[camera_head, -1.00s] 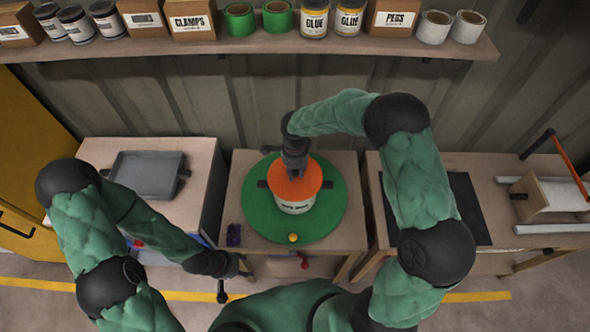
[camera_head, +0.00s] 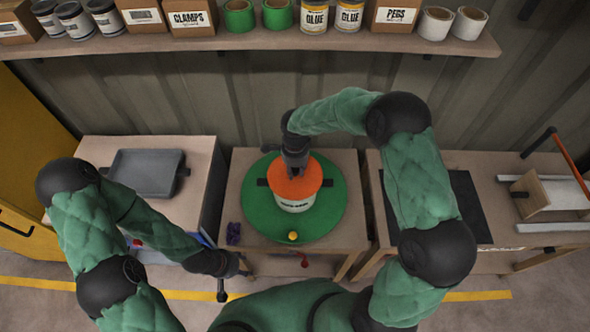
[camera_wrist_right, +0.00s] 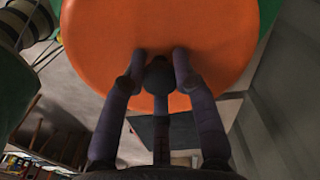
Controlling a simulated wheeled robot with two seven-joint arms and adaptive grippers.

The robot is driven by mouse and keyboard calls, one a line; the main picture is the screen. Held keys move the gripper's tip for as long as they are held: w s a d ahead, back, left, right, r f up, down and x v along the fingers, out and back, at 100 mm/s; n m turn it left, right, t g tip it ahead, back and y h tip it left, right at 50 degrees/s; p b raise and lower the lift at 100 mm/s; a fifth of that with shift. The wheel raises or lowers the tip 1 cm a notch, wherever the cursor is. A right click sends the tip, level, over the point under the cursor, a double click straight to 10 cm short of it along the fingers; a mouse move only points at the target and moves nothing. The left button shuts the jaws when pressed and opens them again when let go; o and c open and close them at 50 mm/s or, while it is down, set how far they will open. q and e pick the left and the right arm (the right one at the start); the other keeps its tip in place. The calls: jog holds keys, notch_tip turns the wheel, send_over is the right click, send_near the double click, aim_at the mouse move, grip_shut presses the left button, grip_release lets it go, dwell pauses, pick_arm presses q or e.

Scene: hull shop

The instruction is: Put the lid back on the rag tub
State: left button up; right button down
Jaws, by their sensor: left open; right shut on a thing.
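The orange lid (camera_head: 305,186) sits over the top of the white rag tub (camera_head: 296,205) on a round green mat (camera_head: 262,221). Whether the lid is fully seated I cannot tell. My right gripper (camera_head: 294,172) comes down from above at the lid's back and is shut on the lid's knob. In the right wrist view the fingers (camera_wrist_right: 158,75) close around a dark round knob (camera_wrist_right: 158,80) on the orange disc. My left gripper (camera_head: 228,290) is open and empty, low at the front left, away from the tub.
A yellow ball (camera_head: 292,236) lies at the mat's front edge. A grey tray (camera_head: 146,173) is on the left bench, a dark mat (camera_head: 466,205) on the right bench. A loaded shelf (camera_head: 240,46) runs along the back wall.

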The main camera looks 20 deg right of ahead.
jog(key=shift+f+b, duration=0.15)
jog(key=shift+b, duration=0.7)
dwell(2.0)
dwell(0.3)
jog(key=shift+c, duration=2)
grip_release()
jog(key=shift+r+p, duration=1.75)
jog(key=shift+r, duration=1.75)
grip_shut()
